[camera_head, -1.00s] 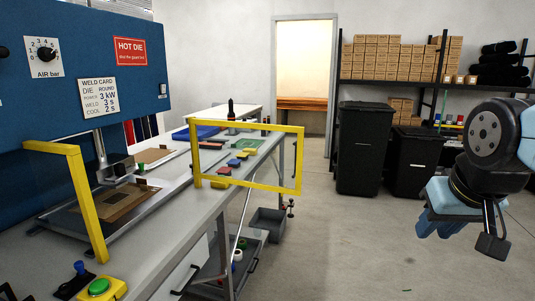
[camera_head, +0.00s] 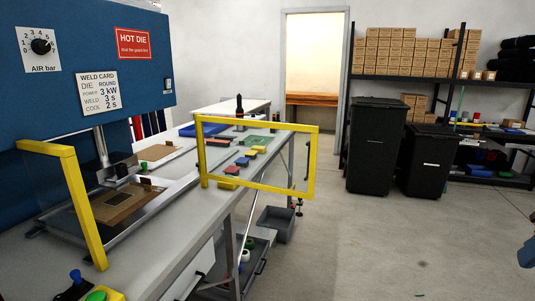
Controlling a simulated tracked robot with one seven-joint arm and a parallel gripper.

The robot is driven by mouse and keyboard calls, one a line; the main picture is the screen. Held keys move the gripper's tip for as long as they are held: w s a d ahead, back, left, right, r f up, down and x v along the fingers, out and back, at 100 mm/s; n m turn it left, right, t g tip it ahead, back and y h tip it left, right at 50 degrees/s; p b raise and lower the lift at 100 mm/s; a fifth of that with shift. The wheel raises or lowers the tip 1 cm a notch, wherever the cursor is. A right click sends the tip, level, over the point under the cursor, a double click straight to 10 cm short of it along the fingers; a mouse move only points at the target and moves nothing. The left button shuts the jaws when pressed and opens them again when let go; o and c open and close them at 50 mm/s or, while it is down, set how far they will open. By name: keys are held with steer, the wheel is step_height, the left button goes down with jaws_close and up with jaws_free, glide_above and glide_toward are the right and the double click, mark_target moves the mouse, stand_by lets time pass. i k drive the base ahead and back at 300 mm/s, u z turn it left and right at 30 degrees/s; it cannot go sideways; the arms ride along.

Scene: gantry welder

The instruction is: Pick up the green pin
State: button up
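A small thin dark-green piece (camera_head: 420,295) lies on the grey floor near the bottom edge; it may be the green pin, but it is too small to be sure. A small green spot (camera_head: 144,165) also shows by the welding die on the machine bed; I cannot tell what it is. Only a blue bit of my gripper (camera_head: 527,254) shows at the right edge, well to the right of the floor piece and apart from it. Whether it is open or shut is hidden.
The welder bench with a yellow guard frame (camera_head: 315,163) fills the left, with coloured blocks (camera_head: 242,162) behind the guard. A grey bin (camera_head: 277,222) stands by the bench legs. Black bins (camera_head: 375,150) and a shelf stand at the back. The floor at centre right is clear.

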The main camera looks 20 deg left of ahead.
mark_target(144, 165)
steer(key=z, duration=0.05)
steer(key=i, duration=4.25)
steer(key=u, duration=1.75)
steer(key=i, duration=0.15)
steer(key=u, duration=2.15)
